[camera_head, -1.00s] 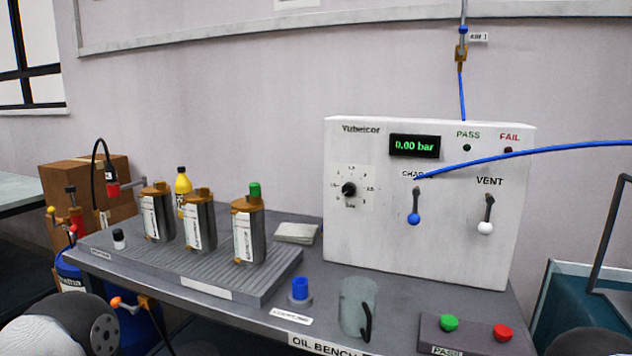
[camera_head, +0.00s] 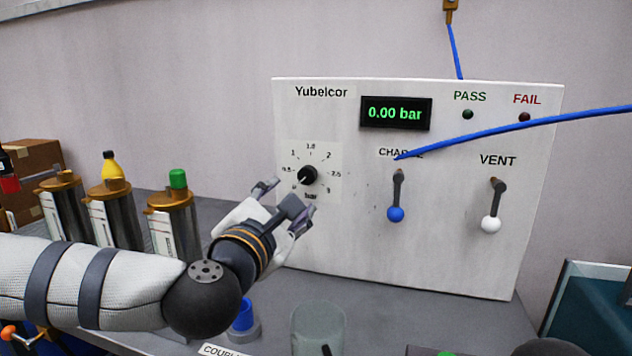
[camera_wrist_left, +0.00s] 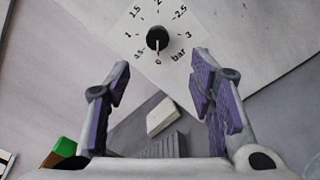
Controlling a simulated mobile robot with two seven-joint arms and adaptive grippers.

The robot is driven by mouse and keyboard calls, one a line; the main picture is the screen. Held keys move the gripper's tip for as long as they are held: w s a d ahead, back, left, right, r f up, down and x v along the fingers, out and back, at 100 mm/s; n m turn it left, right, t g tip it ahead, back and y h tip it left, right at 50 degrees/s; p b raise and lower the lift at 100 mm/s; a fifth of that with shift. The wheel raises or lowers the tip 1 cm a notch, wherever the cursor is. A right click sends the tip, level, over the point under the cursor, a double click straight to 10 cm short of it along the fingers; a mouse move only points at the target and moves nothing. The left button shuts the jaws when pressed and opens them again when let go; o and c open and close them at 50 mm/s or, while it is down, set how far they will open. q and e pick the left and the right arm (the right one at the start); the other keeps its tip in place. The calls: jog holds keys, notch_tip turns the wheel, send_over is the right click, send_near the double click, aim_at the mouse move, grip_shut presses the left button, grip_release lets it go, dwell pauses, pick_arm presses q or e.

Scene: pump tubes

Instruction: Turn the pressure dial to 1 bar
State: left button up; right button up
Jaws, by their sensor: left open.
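The pressure dial is a black knob (camera_head: 307,175) on a pale scale plate on the white panel (camera_head: 455,265), marked from about 0 to 3 bar. In the left wrist view the dial (camera_wrist_left: 157,38) shows beyond the fingertips, its light pointer mark near 0. The display (camera_head: 396,113) reads 0.00 bar. My left gripper (camera_head: 284,201) is open and empty, just below the dial and apart from it. In the left wrist view its purple-padded fingers (camera_wrist_left: 160,80) are spread wide below the dial. My right gripper is not in view.
A charge lever (camera_head: 396,195) with a blue ball and a vent lever (camera_head: 493,205) with a white ball are right of the dial. A blue hose (camera_head: 520,132) crosses the panel. Metal canisters (camera_head: 118,215) stand left, and a clear beaker (camera_head: 318,328) stands in front.

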aim_at(306, 176)
pick_arm(q)
jog(key=x, duration=1.1)
jog(key=shift+r, duration=0.2)
jog(key=shift+c, duration=0.5)
jog(key=c, duration=1.1)
